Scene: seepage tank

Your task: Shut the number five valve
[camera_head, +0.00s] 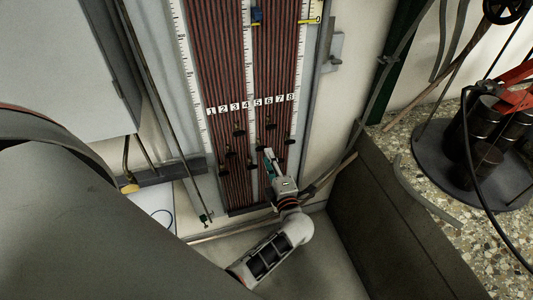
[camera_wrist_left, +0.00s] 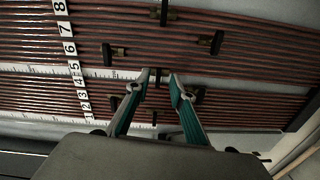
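The numbered panel (camera_head: 230,60) holds a row of red-brown tubes under labels 1 to 8, with small black valves below the labels. The label five (camera_head: 257,101) also shows in the left wrist view (camera_wrist_left: 74,68). My left gripper (camera_head: 269,155) is low on the panel, below that label. In the left wrist view its two teal fingers (camera_wrist_left: 160,79) are apart. A small dark valve handle (camera_wrist_left: 157,76) shows between or just behind the fingertips, roughly in line with label five. I cannot tell whether they touch it. My right gripper is not in view.
Other black valves sit close by, such as one (camera_wrist_left: 109,54) and another (camera_wrist_left: 216,42) in the wrist view. A grey cabinet (camera_head: 65,60) is at left. A dark low wall (camera_head: 390,215) and a pot stand (camera_head: 470,160) are at right.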

